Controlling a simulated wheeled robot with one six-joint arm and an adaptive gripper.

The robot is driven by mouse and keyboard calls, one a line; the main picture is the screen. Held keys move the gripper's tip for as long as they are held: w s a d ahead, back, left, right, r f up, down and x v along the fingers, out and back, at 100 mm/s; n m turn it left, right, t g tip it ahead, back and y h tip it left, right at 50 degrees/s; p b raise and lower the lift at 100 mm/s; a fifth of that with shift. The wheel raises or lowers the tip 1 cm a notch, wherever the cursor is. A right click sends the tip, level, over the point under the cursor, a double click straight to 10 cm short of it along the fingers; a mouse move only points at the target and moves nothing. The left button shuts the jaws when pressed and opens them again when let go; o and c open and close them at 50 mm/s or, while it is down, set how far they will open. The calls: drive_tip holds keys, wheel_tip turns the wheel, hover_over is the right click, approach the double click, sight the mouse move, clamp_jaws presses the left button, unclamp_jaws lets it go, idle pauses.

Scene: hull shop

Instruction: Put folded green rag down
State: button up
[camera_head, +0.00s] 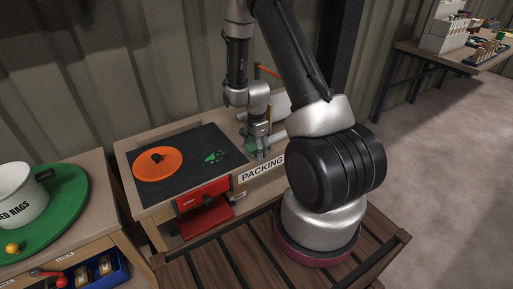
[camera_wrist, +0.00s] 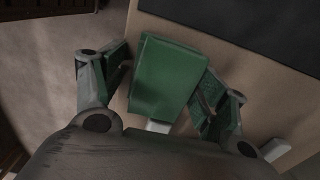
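The folded green rag (camera_wrist: 167,78) shows in the wrist view as a green block between the two fingers of my gripper (camera_wrist: 165,88). It lies over the tan worktop, beside the dark mat. The fingers stand apart on either side of the rag, with a narrow gap at the left finger; contact at the right finger is hard to judge. In the head view my gripper (camera_head: 261,146) is low over the right end of the packing bench (camera_head: 135,153), and the rag (camera_head: 251,145) is small and partly hidden by the fingers.
The dark mat (camera_head: 193,139) carries an orange disc (camera_head: 158,164) and a green mark. At left, a white rag pot (camera_head: 22,194) stands on a round green mat (camera_head: 70,200).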

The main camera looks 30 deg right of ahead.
drive_tip(key=shift+r, duration=0.1)
drive_tip(key=s+a+r+n+t, duration=0.1)
drive_tip(key=s+r+n, duration=0.15)
drive_tip(key=r, duration=1.05)
drive_tip(key=s+a+r+n, duration=0.1)
drive_tip(key=s+r+n, duration=0.15)
drive_tip(key=r, duration=1.05)
drive_tip(key=s+a+r+n+t, duration=0.1)
drive_tip(key=s+r+n, duration=0.5)
drive_tip(key=s, duration=0.3)
drive_tip(key=s+a+r+n+t, duration=0.2)
drive_tip(key=s+r+n, duration=0.4)
drive_tip(key=s, duration=0.3)
drive_tip(key=shift+s+r+n, duration=0.3)
drive_tip(key=shift+s+r, duration=0.1)
drive_tip(key=shift+r, duration=0.5)
drive_tip(key=shift+o, duration=0.4)
drive_tip(key=shift+f, duration=0.1)
